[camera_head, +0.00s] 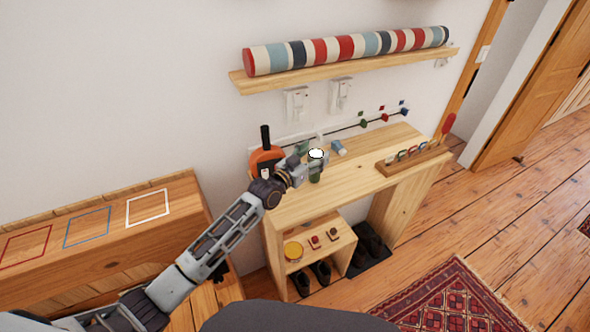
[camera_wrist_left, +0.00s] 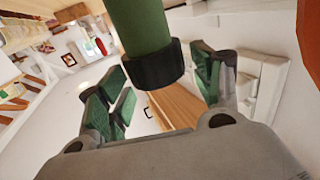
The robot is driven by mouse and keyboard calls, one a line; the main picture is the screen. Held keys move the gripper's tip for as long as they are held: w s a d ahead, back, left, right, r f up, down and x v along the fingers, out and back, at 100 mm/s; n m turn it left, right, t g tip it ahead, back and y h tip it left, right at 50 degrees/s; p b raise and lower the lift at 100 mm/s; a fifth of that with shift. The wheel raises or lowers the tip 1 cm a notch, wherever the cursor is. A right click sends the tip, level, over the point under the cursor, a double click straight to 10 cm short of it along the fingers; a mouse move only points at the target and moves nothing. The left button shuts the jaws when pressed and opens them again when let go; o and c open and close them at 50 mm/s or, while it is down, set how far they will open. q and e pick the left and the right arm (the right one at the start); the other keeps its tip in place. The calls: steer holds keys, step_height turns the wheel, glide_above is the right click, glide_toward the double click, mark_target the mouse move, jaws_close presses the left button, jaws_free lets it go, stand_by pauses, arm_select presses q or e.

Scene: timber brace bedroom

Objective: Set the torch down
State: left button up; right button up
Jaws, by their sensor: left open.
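The torch (camera_head: 316,172) is a green cylinder with a black collar and a bright white top. In the head view it stands upright on the wooden table (camera_head: 350,187), near its left end. My left gripper (camera_head: 307,159) is at the torch, close beside its upper part. In the left wrist view the green torch body (camera_wrist_left: 145,22) with its black end comes down from the top of the picture. The open fingers of my left gripper (camera_wrist_left: 163,85) spread on either side of its black end. Contact with the fingers cannot be told. My right gripper is not in view.
An orange object with a black handle (camera_head: 265,158) stands just left of my gripper. A small pale blue item (camera_head: 338,147) lies behind the torch. A wooden rack (camera_head: 412,158) is at the table's right. A shelf (camera_head: 350,70) with a striped roll hangs above.

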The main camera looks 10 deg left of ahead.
arm_select(q)
steer(key=v, duration=1)
steer(key=shift+s+a, duration=0.2)
steer(key=shift+s, duration=0.1)
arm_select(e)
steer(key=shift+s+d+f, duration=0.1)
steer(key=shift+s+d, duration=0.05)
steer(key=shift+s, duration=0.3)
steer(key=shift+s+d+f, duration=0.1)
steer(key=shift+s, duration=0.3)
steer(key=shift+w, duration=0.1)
